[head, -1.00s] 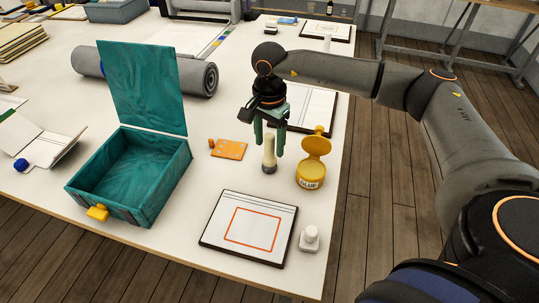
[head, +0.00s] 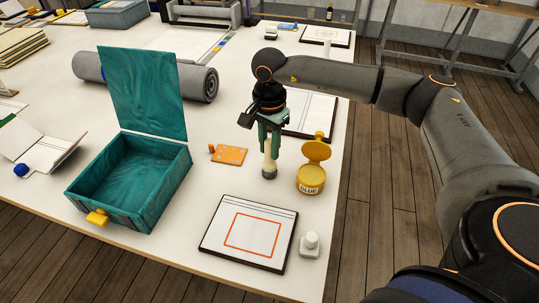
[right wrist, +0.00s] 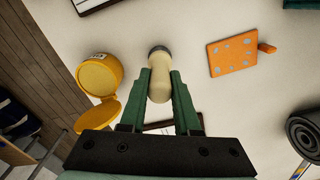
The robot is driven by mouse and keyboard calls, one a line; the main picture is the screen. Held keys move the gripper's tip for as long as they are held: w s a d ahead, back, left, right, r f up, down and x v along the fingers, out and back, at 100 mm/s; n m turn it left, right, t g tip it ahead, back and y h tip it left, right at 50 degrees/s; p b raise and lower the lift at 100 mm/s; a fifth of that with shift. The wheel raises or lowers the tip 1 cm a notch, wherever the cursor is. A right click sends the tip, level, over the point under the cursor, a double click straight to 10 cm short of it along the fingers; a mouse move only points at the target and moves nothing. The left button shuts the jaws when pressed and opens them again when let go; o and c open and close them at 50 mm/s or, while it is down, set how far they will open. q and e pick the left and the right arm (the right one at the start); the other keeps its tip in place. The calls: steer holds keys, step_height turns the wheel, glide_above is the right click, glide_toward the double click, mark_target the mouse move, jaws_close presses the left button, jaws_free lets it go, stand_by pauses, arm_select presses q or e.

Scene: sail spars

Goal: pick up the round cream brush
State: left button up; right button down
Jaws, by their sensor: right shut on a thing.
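The round cream brush (head: 269,160) stands upright on the white table, with its dark grey end down. It also shows in the right wrist view (right wrist: 159,78), between the two green fingers. My right gripper (head: 269,145) is above and around the brush's upper part, and its fingers are shut on the handle. The brush's top is partly hidden by the fingers in the head view. My left gripper does not show in either view.
An open yellow glue pot (head: 311,180) stands close to the right of the brush. An orange spotted card (head: 230,154) lies to the left. An open teal box (head: 165,205) stands further left. A framed sheet (head: 248,258) and a white stamp-like piece (head: 310,244) lie in front.

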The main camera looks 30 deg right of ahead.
steer(key=shift+r, duration=0.1)
steer(key=shift+r, duration=0.2)
step_height(320, 180, up, 2)
steer(key=shift+b, duration=0.4)
steer(key=s+a+r+b, duration=0.1)
steer(key=s+a+r, duration=0.6)
steer(key=a+r, duration=0.3)
steer(key=shift+s+a+r+b, duration=0.2)
steer(key=shift+a+b, duration=0.2)
steer(key=shift+a, duration=0.6)
steer(key=shift+f, duration=0.1)
